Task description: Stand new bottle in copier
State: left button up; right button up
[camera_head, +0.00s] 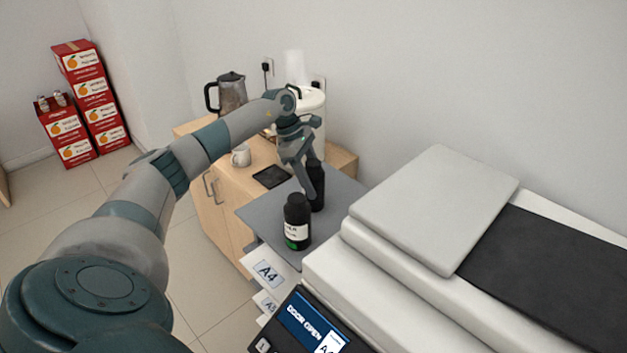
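Two black bottles stand on a grey flat panel (256,219) beside the copier (326,262). The front bottle (297,222) is upright, with a white label and a green patch near its base. The back bottle (318,184) is partly hidden by my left gripper (305,183). That gripper points down, with a finger along the back bottle's left side. Whether it is closed on the bottle cannot be made out. The copier's screen (310,322) reads "DOOR OPEN". My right gripper is out of view.
A wooden cabinet (212,210) behind the panel bears a kettle (231,94), a white mug (241,156), a dark tablet-like slab (272,177) and a white canister (311,103). Red orange-print boxes (88,88) stand far left.

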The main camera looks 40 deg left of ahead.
pick_arm(q)
jog(key=o, duration=0.4)
jog(key=shift+r, duration=0.1)
jog(key=shift+a+r, duration=0.2)
jog(key=shift+r, duration=0.2)
jog(key=b+v, duration=0.4)
jog(key=v, duration=0.7)
jog(key=shift+r, duration=0.1)
